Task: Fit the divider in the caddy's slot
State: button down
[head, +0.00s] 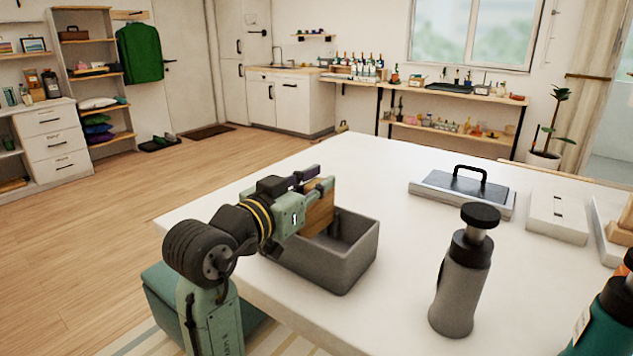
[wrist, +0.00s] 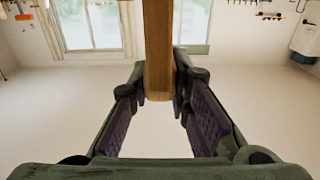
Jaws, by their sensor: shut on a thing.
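The divider (head: 319,210) is a flat wooden board, upright at the far left part of the caddy in the head view. My gripper (head: 318,186) is shut on it. In the wrist view the divider (wrist: 158,50) runs up from between the fingertips of my gripper (wrist: 160,88). The caddy (head: 335,262) is a grey open box on the white table. The divider is over or partly inside the caddy; its lower edge and the slot are hidden, so I cannot tell whether it is seated.
The white table (head: 400,315) carries a grey pump bottle (head: 460,285) right of the caddy. A tray with a black handle (head: 462,190) and a white box (head: 557,215) lie farther back. A green bottle (head: 605,320) stands at the right edge. The table between caddy and tray is clear.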

aim_at(333, 194)
jog(key=shift+f+b, duration=1.8)
jog(key=shift+f, duration=0.55)
jog(key=c, duration=1.4)
grip_release()
jog(key=shift+r, duration=0.1)
jog(key=v, duration=1.2)
